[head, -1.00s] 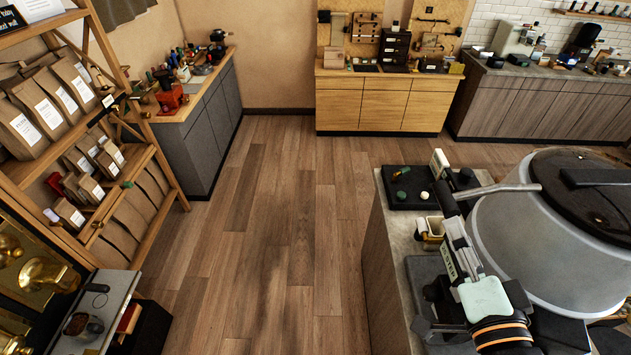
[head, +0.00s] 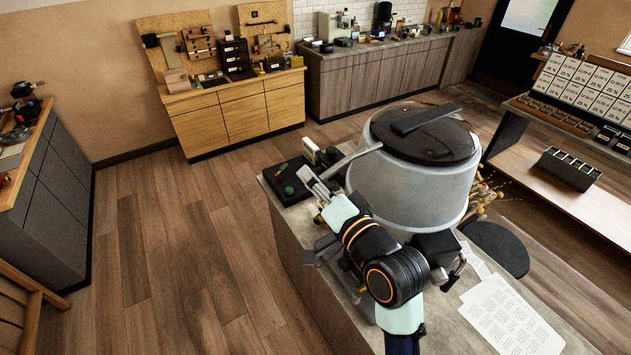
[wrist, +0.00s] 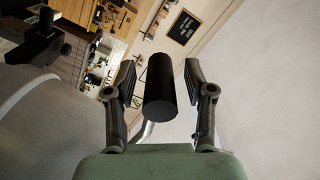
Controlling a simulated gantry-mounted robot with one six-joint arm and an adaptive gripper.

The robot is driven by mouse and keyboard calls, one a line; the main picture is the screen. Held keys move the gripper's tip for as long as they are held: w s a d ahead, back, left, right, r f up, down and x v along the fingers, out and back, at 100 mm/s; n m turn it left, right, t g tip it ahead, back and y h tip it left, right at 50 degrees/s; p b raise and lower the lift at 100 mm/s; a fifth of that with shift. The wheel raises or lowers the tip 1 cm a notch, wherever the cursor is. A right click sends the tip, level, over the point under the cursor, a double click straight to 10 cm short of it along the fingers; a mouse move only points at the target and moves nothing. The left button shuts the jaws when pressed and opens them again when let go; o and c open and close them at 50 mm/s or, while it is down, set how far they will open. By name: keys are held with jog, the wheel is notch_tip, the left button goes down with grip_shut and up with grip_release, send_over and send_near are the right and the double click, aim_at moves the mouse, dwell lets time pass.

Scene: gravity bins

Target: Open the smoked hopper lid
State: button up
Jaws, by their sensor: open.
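The smoked lid (head: 440,139) is a dark, glossy disc lying flat on top of a large pale grey drum-shaped hopper (head: 405,190). A flat black bar (head: 425,118) lies across the lid. A pale metal lever (head: 350,158) runs from the hopper's rim down to the left. My gripper (head: 317,184) is open beside the hopper's left side, by the lever's outer end. In the wrist view, a black cylinder (wrist: 159,90) sits between the open fingers of my gripper (wrist: 160,78), with gaps on both sides. A bent metal rod (wrist: 147,131) shows below it.
The hopper stands on a grey counter (head: 290,225). A black tray (head: 283,183) with small round items lies left of my gripper. Papers (head: 515,320) lie at the front right. Open wooden floor (head: 190,250) is to the left.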

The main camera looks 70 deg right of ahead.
grip_shut()
jog(key=shift+f, duration=0.15)
